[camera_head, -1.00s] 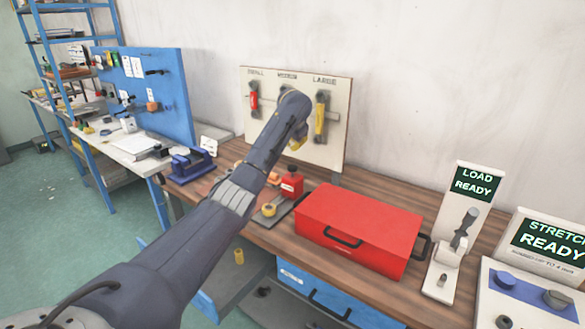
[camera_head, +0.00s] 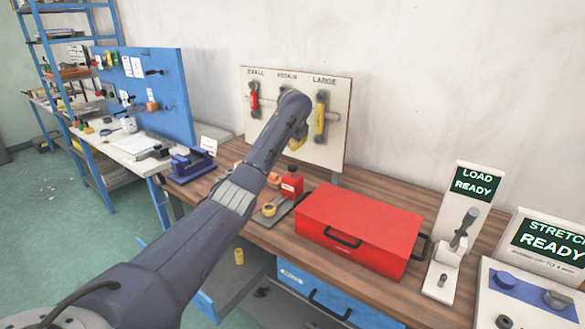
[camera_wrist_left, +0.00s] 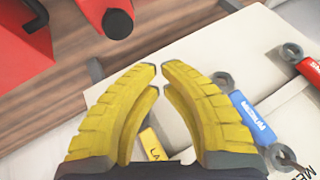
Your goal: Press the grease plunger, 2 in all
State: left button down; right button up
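The red grease dispenser (camera_head: 291,187) stands upright on the bench, with a dark plunger knob (camera_head: 292,171) on top. In the left wrist view the red dispenser (camera_wrist_left: 97,7) and its black knob (camera_wrist_left: 117,23) are at the top, cut off by the frame edge. My left gripper (camera_head: 298,143) is in the air above and behind the dispenser, in front of the tool board, apart from the plunger. In the left wrist view the yellow fingers of this gripper (camera_wrist_left: 160,70) nearly meet at the tips, with nothing held between them. My right gripper is not in view.
A tool board (camera_head: 337,90) with hanging tools stands behind the gripper. A red toolbox (camera_head: 355,225) sits right of the dispenser. A yellow ring (camera_head: 268,209) lies in front of it. A blue vise-like device (camera_head: 192,165) is at left, a LOAD READY station (camera_head: 466,215) at right.

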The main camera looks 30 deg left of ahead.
pick_arm(q)
jog(key=c, duration=2.1)
grip_release()
jog(key=shift+y, duration=0.3)
jog(key=r, duration=0.2)
jog(key=a+r, duration=0.1)
jog(key=r, duration=0.1)
jog(key=shift+a+r, duration=0.15)
jog(key=shift+r, duration=0.2)
grip_shut()
jog(key=shift+d+f, duration=0.45)
jog(key=shift+d, duration=0.2)
send_over(293, 172)
jog(key=w+a, duration=0.2)
jog(key=w, duration=0.1)
jog(key=shift+f, duration=4.35)
jog(key=shift+f, duration=0.3)
jog(key=shift+f, duration=0.2)
